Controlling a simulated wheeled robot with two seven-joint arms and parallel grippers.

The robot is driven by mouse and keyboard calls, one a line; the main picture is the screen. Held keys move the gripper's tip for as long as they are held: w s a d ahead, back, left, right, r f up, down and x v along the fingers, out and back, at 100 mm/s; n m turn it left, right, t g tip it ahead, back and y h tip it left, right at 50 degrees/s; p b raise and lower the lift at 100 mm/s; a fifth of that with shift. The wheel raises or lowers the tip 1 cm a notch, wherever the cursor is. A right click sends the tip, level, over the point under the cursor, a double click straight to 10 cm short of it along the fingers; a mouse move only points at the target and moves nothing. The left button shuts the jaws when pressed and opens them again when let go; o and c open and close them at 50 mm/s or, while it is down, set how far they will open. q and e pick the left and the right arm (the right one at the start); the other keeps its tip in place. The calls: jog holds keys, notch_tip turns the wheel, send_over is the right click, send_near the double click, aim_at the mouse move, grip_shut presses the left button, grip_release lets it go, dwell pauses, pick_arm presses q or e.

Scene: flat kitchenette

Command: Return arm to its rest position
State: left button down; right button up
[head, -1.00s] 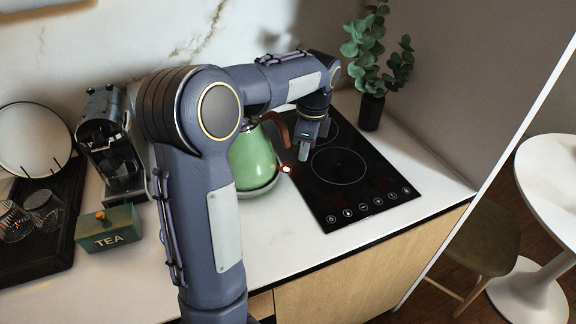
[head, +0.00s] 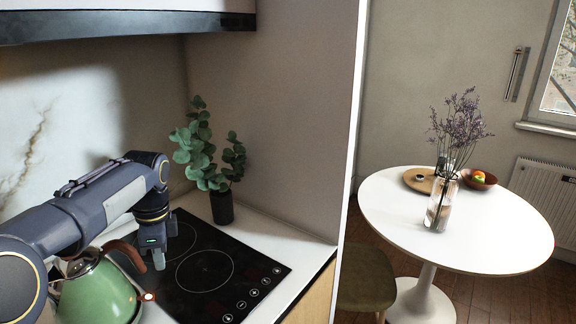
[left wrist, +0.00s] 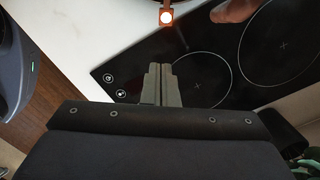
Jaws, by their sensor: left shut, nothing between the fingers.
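My left gripper (head: 158,260) hangs from my left arm above the black cooktop (head: 236,272) in the head view. Its fingers point down and are shut with nothing between them. In the left wrist view the shut fingers (left wrist: 160,84) show over the cooktop (left wrist: 212,100). A green kettle (head: 98,292) with a brown handle stands left of the gripper, partly hidden by my arm. A lit orange spot (left wrist: 166,16) on the kettle's base shows at the top of the wrist view. My right gripper is not in view.
A dark pot with eucalyptus (head: 222,207) stands at the back of the counter. A tall white panel edge (head: 350,120) stands right of the counter. Beyond it is a round white table (head: 480,235) with a glass vase (head: 440,205), and a stool (head: 366,275).

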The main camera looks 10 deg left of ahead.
pick_arm(q)
jog(key=s+d+f+n+t+h, duration=0.2)
jog(key=s+d+n, duration=0.5)
jog(key=s, duration=0.4)
jog(key=s+d+f+n+t+h, duration=0.2)
jog(key=s+d+n, duration=0.5)
jog(key=s, duration=0.4)
jog(key=shift+s+d+f+t+h, duration=0.3)
jog(key=shift+f+t+h, duration=0.1)
jog(key=shift+f+t, duration=0.55)
jog(key=shift+a, duration=0.1)
